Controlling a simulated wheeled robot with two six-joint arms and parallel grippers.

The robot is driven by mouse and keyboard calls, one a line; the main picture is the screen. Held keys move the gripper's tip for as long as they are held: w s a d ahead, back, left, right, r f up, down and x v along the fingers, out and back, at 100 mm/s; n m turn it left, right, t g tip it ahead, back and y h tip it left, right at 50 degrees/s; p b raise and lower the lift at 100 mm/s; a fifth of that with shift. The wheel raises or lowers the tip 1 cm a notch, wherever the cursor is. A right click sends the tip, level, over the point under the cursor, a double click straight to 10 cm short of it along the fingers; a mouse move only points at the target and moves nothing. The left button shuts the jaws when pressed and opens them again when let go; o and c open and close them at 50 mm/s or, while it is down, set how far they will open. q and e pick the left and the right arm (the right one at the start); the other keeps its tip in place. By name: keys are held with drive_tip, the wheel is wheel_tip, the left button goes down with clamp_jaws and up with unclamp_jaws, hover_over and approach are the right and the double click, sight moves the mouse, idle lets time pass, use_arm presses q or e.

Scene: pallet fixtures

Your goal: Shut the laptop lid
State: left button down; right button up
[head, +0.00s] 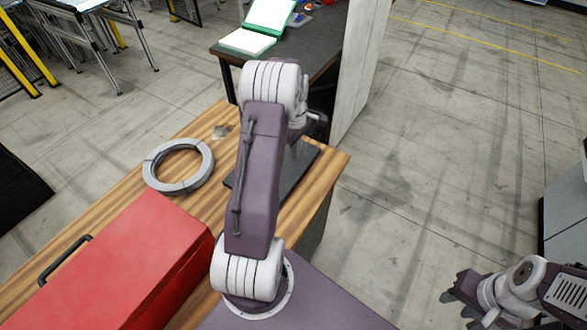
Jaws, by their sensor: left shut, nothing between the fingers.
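A dark grey flat slab (302,169) lies on the wooden table (325,172), mostly behind my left arm. It looks like the laptop's base; whether a lid stands up from it is hidden by the arm. My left arm rises from the bottom middle and bends over at the top, with its wrist above the slab. My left gripper (300,140) is largely hidden there; it is shut and empty, and contact with the slab cannot be seen. My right gripper (457,287) is at the lower right, over the floor and far from the slab; its jaws are unclear.
A grey ring (178,166) and a red box (125,265) with a black handle lie on the table, left of my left arm. A dark table (320,50) behind carries an open green and white object (250,41). Floor to the right is mostly clear.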

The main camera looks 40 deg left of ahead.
sight(297, 176)
use_arm(q)
drive_tip(key=f+p, duration=0.1)
drive_tip(key=f, duration=0.3)
drive_tip(key=f+p, duration=0.1)
drive_tip(key=f, duration=0.4)
drive_tip(key=shift+d, duration=0.2)
drive_tip(key=shift+f, duration=0.25)
